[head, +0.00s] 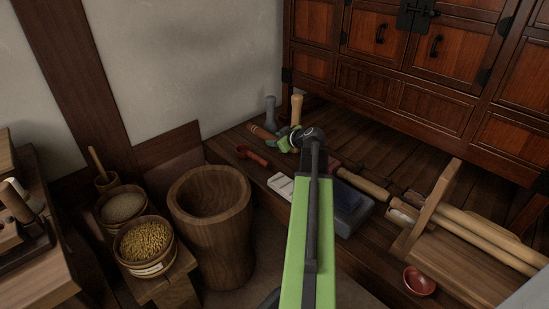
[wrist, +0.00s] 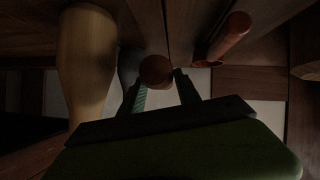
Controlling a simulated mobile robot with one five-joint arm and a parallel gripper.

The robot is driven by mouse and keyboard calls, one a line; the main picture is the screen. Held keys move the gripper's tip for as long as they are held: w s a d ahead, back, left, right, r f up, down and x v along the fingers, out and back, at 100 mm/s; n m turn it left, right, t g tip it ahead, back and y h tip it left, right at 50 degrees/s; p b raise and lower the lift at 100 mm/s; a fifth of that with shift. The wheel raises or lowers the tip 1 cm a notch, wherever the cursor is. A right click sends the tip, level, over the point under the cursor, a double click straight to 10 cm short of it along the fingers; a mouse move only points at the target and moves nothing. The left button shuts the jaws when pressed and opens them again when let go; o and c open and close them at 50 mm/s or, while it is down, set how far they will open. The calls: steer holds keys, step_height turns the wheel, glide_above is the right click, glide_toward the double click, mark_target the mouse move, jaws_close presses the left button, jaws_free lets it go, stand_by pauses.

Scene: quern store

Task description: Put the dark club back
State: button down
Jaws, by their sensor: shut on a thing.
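My gripper (head: 289,140) is at the far end of my green arm, low over the wooden floor at the back. It is shut on a brown wooden piece, which I take as the dark club (head: 261,132); it points left from the fingers. In the wrist view its round brown end (wrist: 156,70) shows between the fingertips (wrist: 162,90). My arm and gripper hide the rest of it. A pale club (head: 296,107) stands upright just behind the gripper, and a grey club (head: 270,111) stands upright to its left. Both also show left of the fingers in the wrist view.
A red-brown handled tool (head: 252,156) lies left of the gripper. A big wooden mortar (head: 212,195) and grain tubs (head: 145,245) stand at front left. A cabinet (head: 420,75) stands behind.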

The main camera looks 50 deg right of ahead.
mark_target(273, 156)
steer(key=shift+x, duration=0.8)
step_height(273, 156, down, 4)
steer(key=b, duration=0.4)
steer(key=shift+a+f+b, duration=0.2)
steer(key=shift+b, duration=0.1)
steer(key=shift+r, duration=0.25)
steer(key=shift+f, duration=0.2)
steer(key=c, duration=0.9)
jaws_free()
steer(key=shift+o, duration=0.2)
